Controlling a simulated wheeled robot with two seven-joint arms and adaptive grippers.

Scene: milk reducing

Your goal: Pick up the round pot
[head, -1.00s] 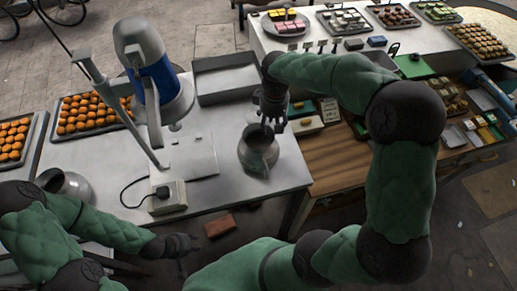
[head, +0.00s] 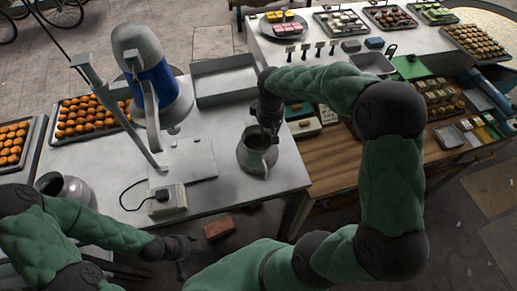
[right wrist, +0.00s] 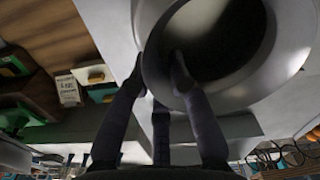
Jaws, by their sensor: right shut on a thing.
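The round pot (head: 250,161), a grey metal vessel with a wide open mouth, stands at the right front part of the metal table. My right gripper (head: 268,134) comes down from above onto its far rim. In the right wrist view, the pot (right wrist: 285,75) fills the upper right. One finger of my right gripper (right wrist: 157,72) reaches inside the mouth and another lies outside, so it is shut on the pot's rim. My left gripper (head: 181,252) is low at the front, away from the pot, and its finger opening is too small to tell.
A blue and white machine (head: 158,85) stands left of the pot, with a white power box (head: 169,201) in front. An empty grey tray (head: 225,82) lies behind. Orange pastries (head: 90,115) fill a left tray.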

